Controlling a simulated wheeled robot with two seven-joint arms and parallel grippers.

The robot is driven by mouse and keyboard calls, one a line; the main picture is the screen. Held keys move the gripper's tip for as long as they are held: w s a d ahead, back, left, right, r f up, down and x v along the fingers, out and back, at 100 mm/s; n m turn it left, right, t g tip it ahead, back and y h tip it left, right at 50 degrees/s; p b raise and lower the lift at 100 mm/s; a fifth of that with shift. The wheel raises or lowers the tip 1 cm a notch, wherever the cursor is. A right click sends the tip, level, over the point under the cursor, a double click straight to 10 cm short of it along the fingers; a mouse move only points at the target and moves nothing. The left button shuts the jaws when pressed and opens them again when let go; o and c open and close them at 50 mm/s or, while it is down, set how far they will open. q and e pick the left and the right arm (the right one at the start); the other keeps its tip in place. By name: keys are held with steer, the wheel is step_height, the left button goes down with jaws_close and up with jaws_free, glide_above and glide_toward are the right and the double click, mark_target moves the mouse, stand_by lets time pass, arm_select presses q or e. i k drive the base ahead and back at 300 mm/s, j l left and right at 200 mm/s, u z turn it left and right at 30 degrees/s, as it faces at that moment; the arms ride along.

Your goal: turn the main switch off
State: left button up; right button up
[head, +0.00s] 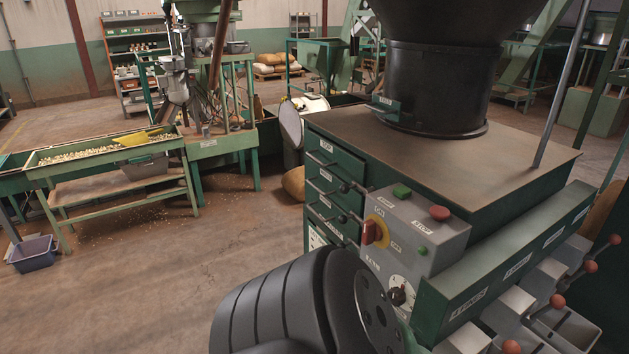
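The likely main switch is a red rotary handle on a yellow plate (377,232), on the front of a grey control box (419,219) at the corner of the green machine. The handle looks roughly upright, but its on or off position is too small to read. A dark arm link of mine fills the bottom centre, just below and left of the box, and covers part of the machine front. Neither of my grippers shows, so I cannot see whether either is near the switch.
The box also carries a green button (402,190), a red button (440,213), a small green button (421,251) and a black dial knob (397,296). Levers with red balls (557,301) stick out at right. A nut-filled trough table (110,155) stands left; open floor lies between.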

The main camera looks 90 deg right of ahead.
mark_target(372, 232)
steer(key=z, duration=3.35)
